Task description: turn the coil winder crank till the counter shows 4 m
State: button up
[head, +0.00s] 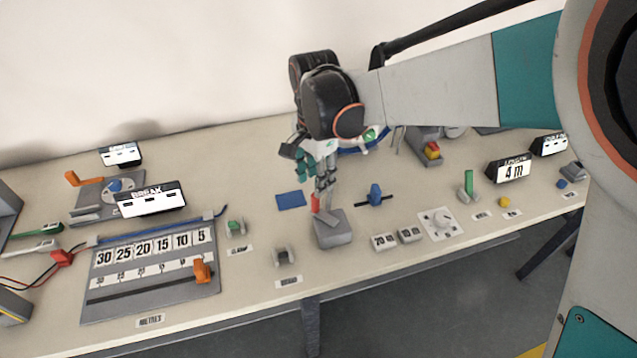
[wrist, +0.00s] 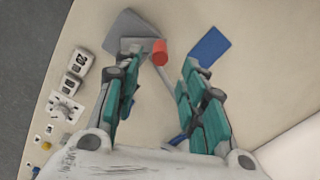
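A grey block (head: 333,232) with an upright red handle (head: 315,204) stands near the table's front edge. It looks like the crank, but no readable label confirms this. The red handle (wrist: 160,52) also shows in the wrist view, beside the grey block (wrist: 128,28). My gripper (head: 326,185) is just above the handle, pointing down. In the wrist view its fingers (wrist: 160,72) are apart, with the red handle ahead between them; contact cannot be told. A blue coil (head: 360,150) is partly hidden behind my gripper.
Two small number boxes (head: 397,239) and a white dial plate (head: 442,223) lie right of the block. A blue pad (head: 291,200) lies left of my gripper, and a blue-handled part (head: 375,195) to its right. A numbered board (head: 150,270) fills the left front.

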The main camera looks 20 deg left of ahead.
jog(key=shift+r, duration=2)
